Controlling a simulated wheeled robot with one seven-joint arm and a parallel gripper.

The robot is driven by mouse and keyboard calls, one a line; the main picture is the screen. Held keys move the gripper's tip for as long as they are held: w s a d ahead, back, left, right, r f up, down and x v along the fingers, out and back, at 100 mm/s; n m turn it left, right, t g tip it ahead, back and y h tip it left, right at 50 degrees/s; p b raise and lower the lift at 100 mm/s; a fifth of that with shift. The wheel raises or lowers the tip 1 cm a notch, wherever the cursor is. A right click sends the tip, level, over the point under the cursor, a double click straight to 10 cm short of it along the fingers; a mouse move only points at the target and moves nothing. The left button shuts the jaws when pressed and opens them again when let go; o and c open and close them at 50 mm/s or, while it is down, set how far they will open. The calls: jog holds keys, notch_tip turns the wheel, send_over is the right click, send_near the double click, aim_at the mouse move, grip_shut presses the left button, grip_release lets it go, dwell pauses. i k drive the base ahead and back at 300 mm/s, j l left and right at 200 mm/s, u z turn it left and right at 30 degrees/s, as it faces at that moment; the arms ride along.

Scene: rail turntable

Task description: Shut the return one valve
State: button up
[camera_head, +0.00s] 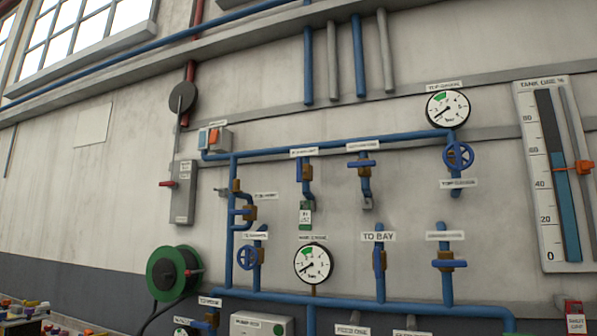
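I cannot pick out the return one valve for certain, because most valve labels are too small to read. Lever valves with blue handles sit on the blue pipes: an upper middle valve (305,170), an upper right valve (362,165) with its handle level, a left valve (243,211), a valve under the TO BAY label (379,260), a lower right valve (448,263) with its handle level, and one at the bottom left (206,321). Round blue handwheels show at the right (458,155) and lower left (248,257). My gripper is not in view.
Two round gauges, one upper right (447,108) and one in the middle (313,263), sit among the pipes. A green hose reel (174,272) is at left, a tall tank level board (553,175) at right. A grey lever box (183,193) hangs on the wall.

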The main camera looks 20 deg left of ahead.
aim_at(300, 170)
jog(key=i+j, duration=0.15)
jog(key=j, duration=0.25)
jog(key=i+j+u, duration=0.15)
jog(key=j, duration=0.3)
jog(key=i+j, duration=0.2)
jog(key=j, duration=0.2)
jog(key=i+j+u, duration=0.15)
jog(key=j, duration=0.25)
jog(key=i+j, duration=0.25)
jog(key=j+u, duration=0.05)
jog(key=j, duration=0.05)
